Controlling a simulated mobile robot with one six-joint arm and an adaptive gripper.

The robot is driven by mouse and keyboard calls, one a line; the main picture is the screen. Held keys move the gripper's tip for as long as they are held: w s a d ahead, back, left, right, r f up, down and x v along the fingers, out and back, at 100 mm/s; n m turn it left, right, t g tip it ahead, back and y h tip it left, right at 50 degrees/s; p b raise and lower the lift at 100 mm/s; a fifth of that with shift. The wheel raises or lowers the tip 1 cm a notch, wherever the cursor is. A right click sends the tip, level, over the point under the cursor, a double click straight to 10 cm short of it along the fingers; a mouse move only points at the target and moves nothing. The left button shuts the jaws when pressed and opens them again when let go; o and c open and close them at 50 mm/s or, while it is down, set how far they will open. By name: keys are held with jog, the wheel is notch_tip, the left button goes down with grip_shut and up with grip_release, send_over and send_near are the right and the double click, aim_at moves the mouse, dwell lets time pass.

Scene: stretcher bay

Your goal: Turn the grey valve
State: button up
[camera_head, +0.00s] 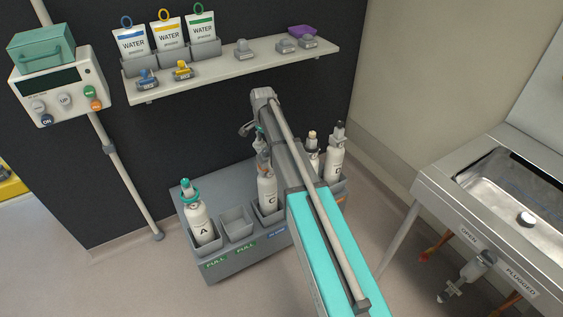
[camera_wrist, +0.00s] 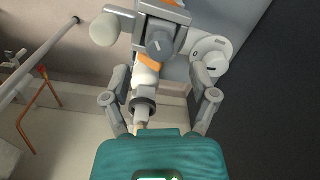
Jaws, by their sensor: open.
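A grey valve knob (camera_wrist: 160,42) shows in the wrist view, with orange parts above and below it. My gripper (camera_wrist: 161,78) is open, its two fingers spread to either side below the knob, and nothing is held between them. I cannot tell how far beyond the fingertips the knob lies. In the head view, a cylinder with a grey top (camera_head: 337,150) stands at the right end of the rack. Cylinder C (camera_head: 267,192) has a greenish top, partly hidden by my wrist. My arm hides part of the rack.
Cylinder A (camera_head: 199,222) stands at the rack's left, beside an empty slot (camera_head: 237,224). A cream knob (camera_wrist: 104,30) and white disc (camera_wrist: 212,55) flank the grey knob. A shelf (camera_head: 215,68) with water bags runs above. A metal sink (camera_head: 440,190) stands at right.

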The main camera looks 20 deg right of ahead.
aim_at(265, 150)
jog(key=shift+r+p, duration=4.9)
jog(key=shift+r, duration=0.3)
jog(key=s+n, duration=1.1)
jog(key=s, duration=1.5)
jog(key=shift+a+r+p, duration=0.4)
jog(key=shift+p, duration=0.05)
jog(key=shift+s, duration=0.1)
jog(key=shift+s+r+n, duration=0.1)
jog(key=shift+s+n, duration=0.5)
jog(key=shift+s, duration=0.55)
